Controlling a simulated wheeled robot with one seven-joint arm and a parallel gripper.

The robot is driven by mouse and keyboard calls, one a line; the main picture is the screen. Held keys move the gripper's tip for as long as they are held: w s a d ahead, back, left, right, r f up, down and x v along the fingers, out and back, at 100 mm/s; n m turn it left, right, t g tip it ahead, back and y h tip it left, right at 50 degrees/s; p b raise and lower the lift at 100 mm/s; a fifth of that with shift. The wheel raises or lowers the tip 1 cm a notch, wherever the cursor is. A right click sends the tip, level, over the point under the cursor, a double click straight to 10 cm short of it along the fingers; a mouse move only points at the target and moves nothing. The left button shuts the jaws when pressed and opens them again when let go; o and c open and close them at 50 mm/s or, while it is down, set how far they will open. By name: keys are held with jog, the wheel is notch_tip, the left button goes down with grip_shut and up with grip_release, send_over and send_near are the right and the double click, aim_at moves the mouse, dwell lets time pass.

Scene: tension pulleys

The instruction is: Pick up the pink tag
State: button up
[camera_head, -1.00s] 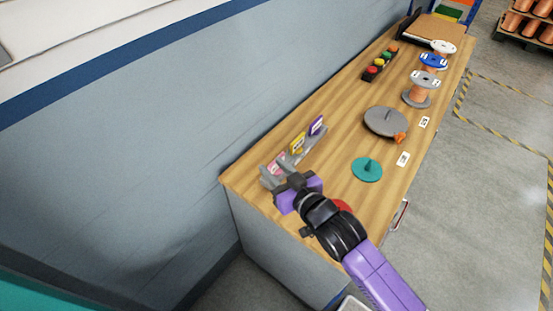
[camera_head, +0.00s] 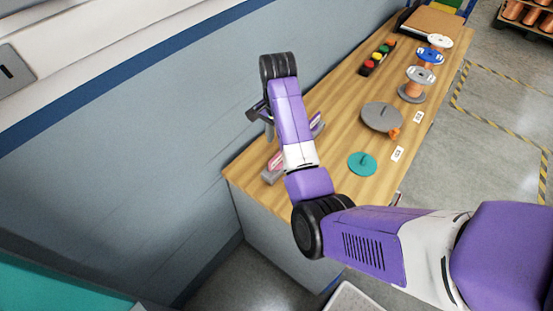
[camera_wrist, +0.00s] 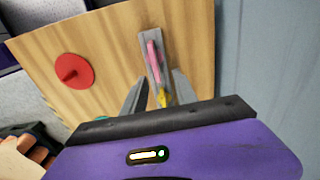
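The pink tag (camera_head: 275,160) stands in a grey rack (camera_head: 270,177) at the near wall-side end of the wooden bench. In the wrist view the pink tag (camera_wrist: 152,53) is upright in the rack's slot (camera_wrist: 154,33), beyond my fingertips. A yellow tag (camera_wrist: 162,98) sits in the same rack, between my fingers in the picture. My gripper (camera_wrist: 158,82) is open, with its two fingers spread and nothing held. In the head view my gripper (camera_head: 269,130) is above the rack, partly hidden by my arm. A purple tag (camera_head: 317,123) shows at the rack's far end.
A red disc with a peg (camera_wrist: 75,70) lies on the bench beside the rack. A teal disc (camera_head: 362,164), a grey disc (camera_head: 382,117) and spools (camera_head: 414,83) stand farther right. The wall (camera_head: 150,120) is close behind the rack.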

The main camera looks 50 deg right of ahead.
aim_at(277, 155)
jog(key=shift+s+a, duration=0.15)
jog(key=shift+a+f, duration=0.1)
jog(key=shift+f, duration=0.2)
jog(key=shift+s+a+f+p, duration=0.1)
jog(key=shift+f+p, duration=0.35)
jog(key=shift+f, duration=1.3)
jog(key=shift+s+a+f+p, duration=0.1)
jog(key=shift+f+p, duration=0.3)
jog(key=shift+f, duration=1.3)
grip_shut()
